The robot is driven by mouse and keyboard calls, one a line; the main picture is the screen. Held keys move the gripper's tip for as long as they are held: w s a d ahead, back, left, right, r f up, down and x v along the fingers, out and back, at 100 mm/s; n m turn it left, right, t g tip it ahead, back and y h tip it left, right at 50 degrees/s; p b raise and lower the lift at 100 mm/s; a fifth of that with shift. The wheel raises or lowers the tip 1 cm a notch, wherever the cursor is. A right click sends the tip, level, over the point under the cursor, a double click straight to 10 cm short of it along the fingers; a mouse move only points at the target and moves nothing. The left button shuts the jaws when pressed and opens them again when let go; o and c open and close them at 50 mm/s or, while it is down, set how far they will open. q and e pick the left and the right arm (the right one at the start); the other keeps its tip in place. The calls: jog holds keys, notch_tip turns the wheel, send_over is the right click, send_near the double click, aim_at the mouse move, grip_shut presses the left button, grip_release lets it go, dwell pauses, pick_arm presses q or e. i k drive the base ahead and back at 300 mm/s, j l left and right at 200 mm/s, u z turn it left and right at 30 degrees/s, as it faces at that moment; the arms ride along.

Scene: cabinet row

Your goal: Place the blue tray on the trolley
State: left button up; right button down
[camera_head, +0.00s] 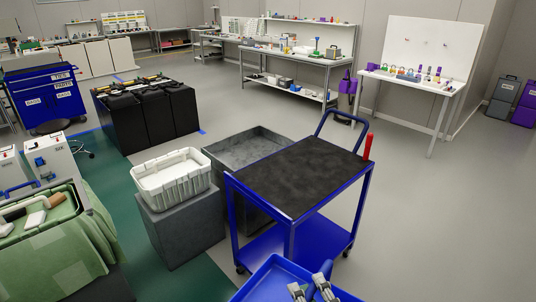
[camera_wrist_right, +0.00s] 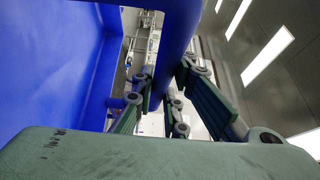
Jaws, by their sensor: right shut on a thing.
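The blue tray (camera_head: 268,274) shows at the bottom of the head view, cut off by the lower edge, just in front of the trolley. My right gripper (camera_head: 311,286) is shut on the tray's rim. In the right wrist view the tray's blue wall (camera_wrist_right: 45,65) fills the left side, and the rim runs between the fingers of the gripper (camera_wrist_right: 165,95). The trolley (camera_head: 300,177) has a dark, bare top, a blue frame and a blue lower shelf. My left gripper is not in view.
Left of the trolley stand an open grey bin (camera_head: 258,150) and a white crate (camera_head: 172,182) on a grey block (camera_head: 182,225). A green-covered container (camera_head: 55,240) is at the lower left. The floor right of the trolley (camera_head: 440,220) is clear. A red handle (camera_head: 368,146) stands at the trolley's right corner.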

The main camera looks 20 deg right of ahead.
aim_at(297, 173)
jog(key=i+l, duration=0.25)
jog(key=i, duration=0.25)
jog(key=i+l, duration=0.3)
jog(key=i, duration=0.25)
jog(key=i+l+u, duration=0.1)
jog(key=i+l, duration=0.15)
jog(key=i, duration=0.25)
